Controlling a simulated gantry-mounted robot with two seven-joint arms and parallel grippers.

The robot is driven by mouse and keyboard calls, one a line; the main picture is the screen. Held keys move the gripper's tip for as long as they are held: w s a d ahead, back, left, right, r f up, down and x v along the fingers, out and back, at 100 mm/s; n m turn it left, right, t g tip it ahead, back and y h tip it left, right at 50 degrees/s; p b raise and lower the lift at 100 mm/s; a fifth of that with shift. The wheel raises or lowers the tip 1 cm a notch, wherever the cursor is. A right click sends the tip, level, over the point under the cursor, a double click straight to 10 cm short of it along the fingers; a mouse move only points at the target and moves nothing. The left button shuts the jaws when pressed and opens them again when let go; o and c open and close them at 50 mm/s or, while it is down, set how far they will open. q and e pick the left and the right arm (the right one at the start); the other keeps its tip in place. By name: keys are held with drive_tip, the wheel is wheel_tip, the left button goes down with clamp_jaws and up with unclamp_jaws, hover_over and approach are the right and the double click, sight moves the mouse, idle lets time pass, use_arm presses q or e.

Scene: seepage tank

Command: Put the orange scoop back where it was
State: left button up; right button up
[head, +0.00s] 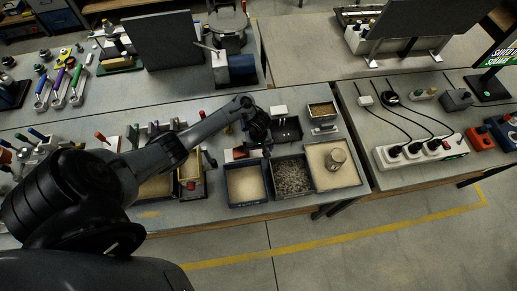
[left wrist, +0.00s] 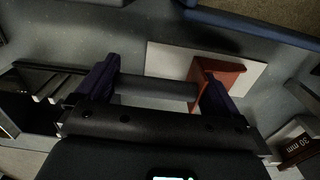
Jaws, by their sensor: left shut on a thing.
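My left gripper (head: 258,142) is low over the bench, just behind the row of trays. In the left wrist view its two purple fingers (left wrist: 158,88) stand apart, with a grey bar, seemingly the handle, spanning between them. An orange-red piece, which I take for the orange scoop (left wrist: 218,72), meets the right finger. It lies over or on a white plate (left wrist: 165,58); contact with the plate is unclear. In the head view the scoop shows as a small red patch (head: 239,153) beside the gripper. My right gripper is in neither view.
A dark tray (head: 287,130) is behind. A block marked 50 mm (left wrist: 294,146) is close by in the wrist view.

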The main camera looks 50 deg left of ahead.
use_arm(q)
drive_tip(key=shift+w, duration=0.1)
drive_tip(key=o, duration=0.9)
drive_tip(key=shift+f, duration=0.1)
